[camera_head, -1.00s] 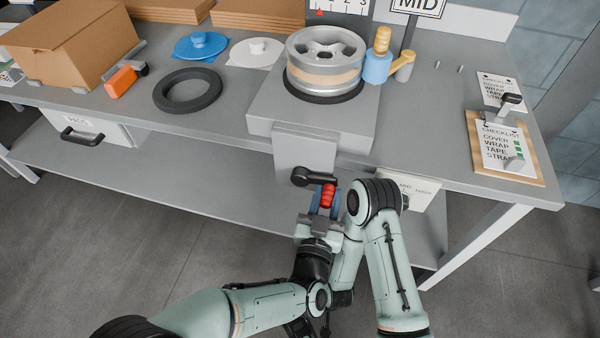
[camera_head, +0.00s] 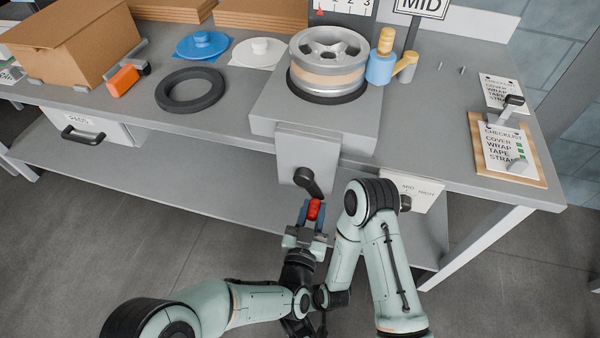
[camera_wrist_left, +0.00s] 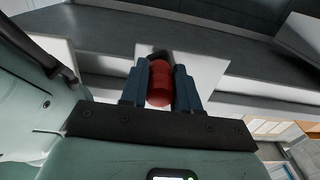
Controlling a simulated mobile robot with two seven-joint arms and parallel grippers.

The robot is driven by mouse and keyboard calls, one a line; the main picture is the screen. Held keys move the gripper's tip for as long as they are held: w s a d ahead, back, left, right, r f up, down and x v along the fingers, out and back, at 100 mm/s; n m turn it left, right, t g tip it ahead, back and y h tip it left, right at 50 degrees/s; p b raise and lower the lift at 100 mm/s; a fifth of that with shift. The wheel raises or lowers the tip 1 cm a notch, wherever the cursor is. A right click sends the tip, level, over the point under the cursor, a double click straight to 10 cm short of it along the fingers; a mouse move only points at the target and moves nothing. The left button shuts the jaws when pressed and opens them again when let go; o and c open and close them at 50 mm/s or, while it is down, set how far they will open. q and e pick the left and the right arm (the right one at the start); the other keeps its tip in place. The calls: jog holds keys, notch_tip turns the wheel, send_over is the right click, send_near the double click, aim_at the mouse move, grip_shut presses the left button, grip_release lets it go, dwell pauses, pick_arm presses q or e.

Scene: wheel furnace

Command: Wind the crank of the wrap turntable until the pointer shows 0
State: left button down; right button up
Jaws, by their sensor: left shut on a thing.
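The wrap turntable (camera_head: 265,112) stands on the bench with a silver wheel (camera_head: 328,62) on it. Its crank has a black arm (camera_head: 307,181) on the grey front plate (camera_head: 292,150), pointing down and slightly right. My left gripper (camera_head: 312,216) is shut on the red crank handle (camera_head: 314,209); the left wrist view shows the red handle (camera_wrist_left: 159,84) between the blue fingers. The red pointer (camera_head: 320,13) is at the left part of the number scale (camera_head: 345,7), left of the readable 2 and 3; its exact reading is unclear. My right gripper is not visible.
My right arm (camera_head: 372,220) is folded close right of the crank, near a MID/HIGH panel (camera_head: 420,190) with a black knob. A blue bottle (camera_head: 380,66) stands by the wheel. A black ring (camera_head: 190,90) and a clipboard (camera_head: 505,150) lie on the bench.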

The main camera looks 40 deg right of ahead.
pick_arm(q)
jog(key=shift+s+f+g, duration=0.3)
jog(key=shift+s+f, duration=0.15)
jog(key=shift+f, duration=0.35)
jog(key=shift+w+a+f, duration=0.35)
jog(key=shift+w+a, duration=0.3)
jog(key=shift+w, duration=0.2)
jog(key=c, duration=1)
grip_release()
jog(key=shift+w+d, duration=0.1)
jog(key=shift+r, duration=0.15)
jog(key=v, duration=0.7)
jog(key=shift+w+r, duration=0.1)
jog(key=shift+r, duration=0.1)
